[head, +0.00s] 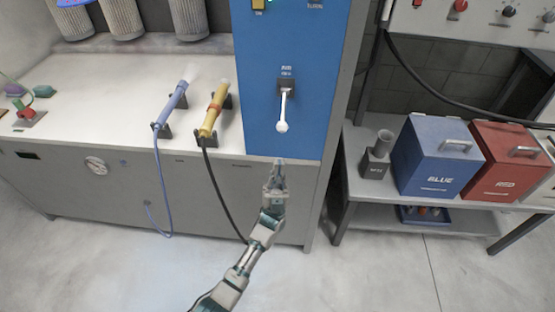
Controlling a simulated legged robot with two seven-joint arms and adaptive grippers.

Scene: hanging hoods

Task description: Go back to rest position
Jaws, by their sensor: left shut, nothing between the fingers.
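My left gripper (277,174) is shut and empty, its fingertips pointing up in front of the lower edge of the blue panel (262,100). My left arm rises to it from the bottom of the head view. Above the fingertips, a white lever (284,108) hangs down from a dark mount on the blue panel. The gripper is apart from the lever's round end. My right gripper is not in view.
A blue tool (171,107) and a yellow tool (214,110) rest in holders on the workbench (90,85), their hoses hanging down its front. A shelf at right carries a blue box (435,155) and a red box (503,160). The floor below is clear.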

